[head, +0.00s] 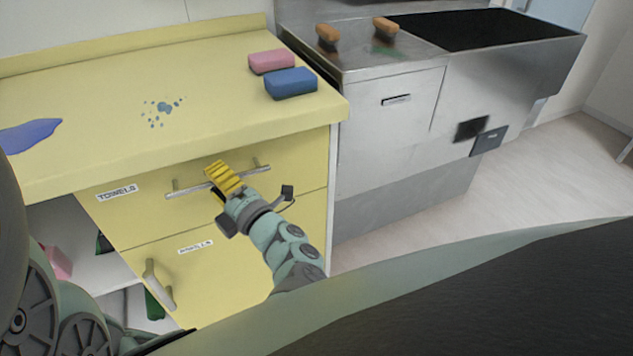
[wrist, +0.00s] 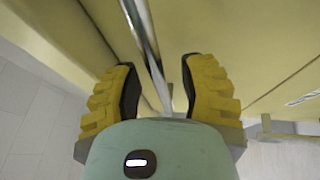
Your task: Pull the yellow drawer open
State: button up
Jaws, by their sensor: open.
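The yellow drawer (head: 290,162) labelled TOWELS is the upper front of the yellow cabinet, and it looks closed. Its silver bar handle (head: 186,191) runs across the front. My gripper (head: 222,176) is at the middle of this handle and hides part of it. In the wrist view the handle (wrist: 142,32) passes between the two yellow ribbed fingers of my gripper (wrist: 158,85). The fingers are open, with a gap on each side of the bar.
A lower yellow door (head: 215,265) with its own handle (head: 158,285) is below. A pink sponge (head: 271,61) and a blue sponge (head: 291,83) lie on the counter (head: 215,70). A steel sink unit (head: 390,130) stands at the right. Floor (head: 560,165) is clear there.

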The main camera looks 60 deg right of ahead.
jog(key=shift+o, duration=0.4)
grip_shut()
